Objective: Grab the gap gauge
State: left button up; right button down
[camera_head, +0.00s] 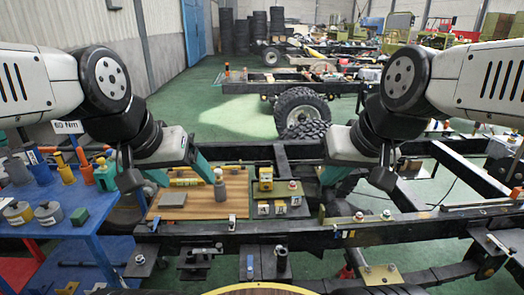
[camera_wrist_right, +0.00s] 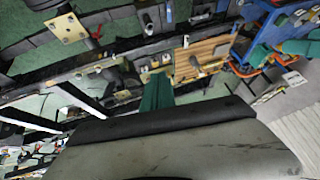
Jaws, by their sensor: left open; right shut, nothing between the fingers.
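I cannot tell for sure which small item is the gap gauge. A wooden board (camera_head: 238,207) lies on the chassis frame in the head view. My right gripper (camera_head: 331,176) is shut and empty to the right of the board. Its teal fingers (camera_wrist_right: 157,94) also show in the right wrist view.
A blue table (camera_head: 50,220) with cylinders and tools stands at the left. Black chassis rails (camera_head: 330,236) run across the front. Open green floor (camera_head: 215,120) lies behind.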

aim_at(266, 175)
jog(key=i+j, duration=0.2)
jog(key=j, duration=0.15)
jog(key=i+j+u, duration=0.1)
jog(key=j, duration=0.25)
jog(key=i+j+u, duration=0.1)
jog(key=i+j, duration=0.2)
